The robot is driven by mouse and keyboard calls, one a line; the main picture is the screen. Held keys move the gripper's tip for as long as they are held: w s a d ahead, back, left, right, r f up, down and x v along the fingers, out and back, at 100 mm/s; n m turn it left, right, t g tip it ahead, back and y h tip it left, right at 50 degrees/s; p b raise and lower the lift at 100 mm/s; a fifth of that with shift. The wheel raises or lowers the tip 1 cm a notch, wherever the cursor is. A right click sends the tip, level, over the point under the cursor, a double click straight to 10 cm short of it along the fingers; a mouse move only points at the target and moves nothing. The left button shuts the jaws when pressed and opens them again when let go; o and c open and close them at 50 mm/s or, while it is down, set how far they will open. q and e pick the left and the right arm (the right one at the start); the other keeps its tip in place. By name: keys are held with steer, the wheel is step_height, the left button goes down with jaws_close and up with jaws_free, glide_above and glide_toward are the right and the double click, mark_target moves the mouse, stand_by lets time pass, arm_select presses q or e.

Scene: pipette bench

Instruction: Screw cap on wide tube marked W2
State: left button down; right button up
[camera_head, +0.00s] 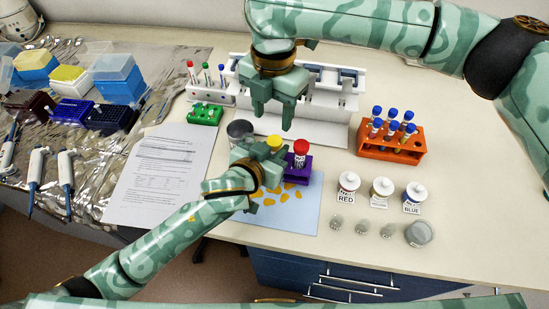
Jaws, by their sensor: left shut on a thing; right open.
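My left gripper (264,156) is shut on a yellow-topped thing (275,142). The fingers hide its lower part, so I cannot tell whether it is a loose cap or a capped tube. My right gripper (273,113) is open and empty, pointing down just above the left one. A wide tube with a red cap (301,147) stands upright in a purple rack (298,170), just right of the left gripper. The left gripper partly hides this rack. I cannot read a W2 mark on any tube.
A blue mat (300,215) with yellow spots lies under the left gripper. An orange rack (405,150) of blue-capped tubes stands to the right. Jars labelled RED (346,190) and BLUE (413,198) stand at front right. A grey cylinder (240,130) stands behind the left gripper.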

mark_target(275, 140)
steer(key=shift+s+a+f+n, duration=0.1)
steer(key=shift+s+a+n, duration=0.35)
steer(key=shift+n, duration=0.45)
steer(key=shift+w+r+n, duration=0.2)
steer(key=shift+n, duration=0.9)
steer(key=n, duration=0.3)
steer(key=w+d+r+n, duration=0.1)
steer(key=n, duration=0.1)
steer(key=shift+d, duration=0.1)
steer(key=shift+f, duration=0.2)
steer(key=shift+f, duration=3.9)
